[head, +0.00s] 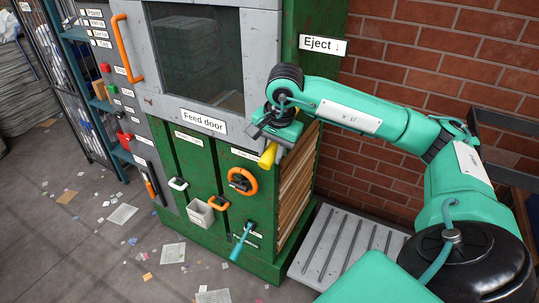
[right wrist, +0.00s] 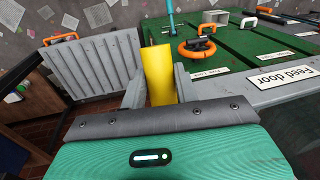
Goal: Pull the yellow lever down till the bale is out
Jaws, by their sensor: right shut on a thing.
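The yellow lever (head: 268,156) sticks out from the green baler's front, at its right edge below the feed door. My right gripper (head: 272,136) is shut on it. In the right wrist view the yellow lever (right wrist: 159,76) stands between the two grey fingers of my right gripper (right wrist: 160,88). The fingers and wrist hide its base. A brown layered face (head: 295,188) shows in the baler's right side; I cannot tell whether it is the bale. No bale lies on the grey ribbed ramp (head: 345,247) beside it. My left gripper is not in view.
The feed door (head: 203,118) is closed, with an orange handle (head: 126,47). An orange wheel (head: 242,181) and a blue lever (head: 241,240) sit on the green front below. A brick wall (head: 430,60) stands close at right. Paper scraps litter the floor at left.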

